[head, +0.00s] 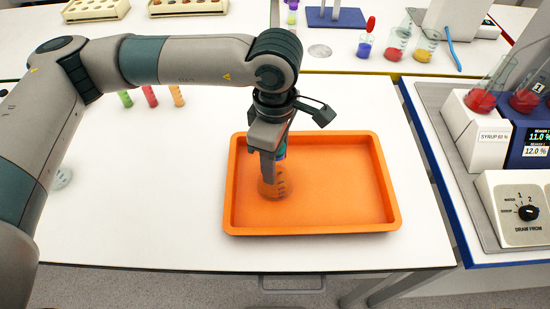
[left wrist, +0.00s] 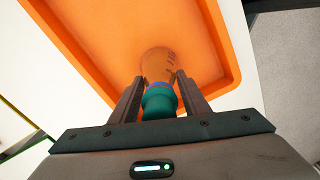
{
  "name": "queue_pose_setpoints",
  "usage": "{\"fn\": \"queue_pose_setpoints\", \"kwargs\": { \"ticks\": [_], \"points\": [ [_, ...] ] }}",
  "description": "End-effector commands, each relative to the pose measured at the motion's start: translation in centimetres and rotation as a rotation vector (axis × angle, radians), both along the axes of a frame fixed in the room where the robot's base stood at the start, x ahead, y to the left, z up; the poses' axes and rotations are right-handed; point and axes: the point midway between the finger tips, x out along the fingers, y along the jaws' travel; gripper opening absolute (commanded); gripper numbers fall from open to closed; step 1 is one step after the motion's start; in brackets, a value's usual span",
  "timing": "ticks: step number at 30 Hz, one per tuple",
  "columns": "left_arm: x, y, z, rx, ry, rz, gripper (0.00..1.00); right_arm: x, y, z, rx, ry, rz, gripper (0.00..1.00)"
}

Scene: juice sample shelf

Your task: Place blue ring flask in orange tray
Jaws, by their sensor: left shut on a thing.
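The orange tray (head: 340,220) lies on the white table. My left gripper (head: 273,168) points down over the left part of the tray and is shut on the flask (head: 275,187). The flask is clear with dark marks and stands about upright, its lower end at or just above the tray floor; I cannot tell if it touches. My right gripper is not in view.
Several coloured tubes (head: 150,97) stand behind my left arm. A clear glass vessel (head: 62,178) is at the far left, partly hidden by my arm. A station with a dial (head: 528,212) and red flasks (head: 481,100) stands at right.

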Motion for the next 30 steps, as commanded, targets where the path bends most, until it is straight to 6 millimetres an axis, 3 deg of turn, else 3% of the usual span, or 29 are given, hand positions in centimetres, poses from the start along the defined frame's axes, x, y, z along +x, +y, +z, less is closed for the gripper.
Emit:
{"fn": "queue_pose_setpoints", "kwargs": {
  "ticks": [3,4,6,19,26,29,30],
  "points": [
    [0.0,0.0,0.0,0.000,-0.001,0.000,0.00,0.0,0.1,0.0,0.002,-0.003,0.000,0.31],
    [0.0,0.0,0.0,0.000,0.000,0.000,0.49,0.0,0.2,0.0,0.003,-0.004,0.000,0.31],
    [0.0,0.0,0.0,0.000,0.000,0.000,0.61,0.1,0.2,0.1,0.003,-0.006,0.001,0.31],
    [0.0,0.0,0.1,0.000,0.000,0.000,0.61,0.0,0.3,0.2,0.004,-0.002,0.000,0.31],
    [0.1,-0.1,0.9,-0.001,-0.004,0.000,0.61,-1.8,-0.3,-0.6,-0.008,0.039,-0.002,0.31],
    [0.1,-0.1,2.0,-0.002,-0.003,0.000,0.61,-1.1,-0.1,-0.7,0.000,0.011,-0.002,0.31],
    [0.1,0.0,2.5,-0.001,-0.004,-0.001,0.61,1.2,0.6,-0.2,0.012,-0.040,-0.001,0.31]
  ]
}}
